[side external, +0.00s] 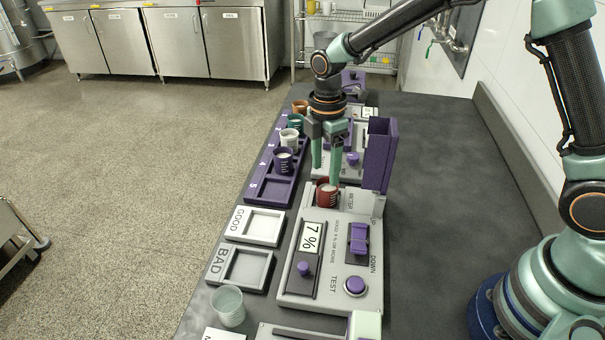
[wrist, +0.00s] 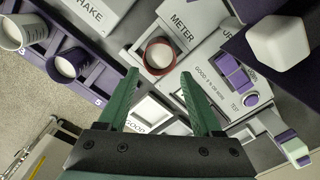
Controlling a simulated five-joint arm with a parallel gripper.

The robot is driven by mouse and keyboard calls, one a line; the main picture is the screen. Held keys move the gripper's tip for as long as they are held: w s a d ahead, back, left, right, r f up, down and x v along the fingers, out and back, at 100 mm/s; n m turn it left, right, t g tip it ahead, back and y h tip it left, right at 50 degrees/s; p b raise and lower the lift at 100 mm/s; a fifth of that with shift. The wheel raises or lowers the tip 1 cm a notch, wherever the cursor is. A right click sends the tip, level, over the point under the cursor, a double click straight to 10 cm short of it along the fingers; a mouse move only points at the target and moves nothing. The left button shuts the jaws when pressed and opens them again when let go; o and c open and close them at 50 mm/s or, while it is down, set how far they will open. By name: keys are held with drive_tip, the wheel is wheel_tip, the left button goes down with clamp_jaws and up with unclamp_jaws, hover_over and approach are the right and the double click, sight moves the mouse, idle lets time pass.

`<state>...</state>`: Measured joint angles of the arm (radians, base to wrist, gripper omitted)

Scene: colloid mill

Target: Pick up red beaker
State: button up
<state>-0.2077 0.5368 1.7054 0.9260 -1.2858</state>
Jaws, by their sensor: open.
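The red beaker (side external: 327,193) holds white contents and stands upright on the meter panel (side external: 330,250), at its far end. In the wrist view the red beaker (wrist: 159,56) shows from above, near the label METER, ahead of the fingertips. My gripper (side external: 325,172) is open, pointing down, with its fingertips just above and around the near side of the beaker. In the wrist view my gripper (wrist: 158,76) has its two green fingers spread apart, with nothing held between them. I cannot tell whether a finger touches the beaker.
A purple rack (side external: 270,188) with several beakers stands at left. White GOOD (side external: 255,227) and grey BAD (side external: 240,268) trays lie nearer. A tall purple block (side external: 379,155) stands close right of my gripper. A pale cup (side external: 228,306) is at front left. The right counter is clear.

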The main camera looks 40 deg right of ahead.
sight(326, 187)
drive_tip(key=shift+d+f, duration=0.15)
drive_tip(key=shift+f, duration=1.55)
drive_tip(key=shift+d+f, duration=0.1)
drive_tip(key=shift+f, duration=1.55)
clamp_jaws()
drive_tip(key=shift+r, duration=0.1)
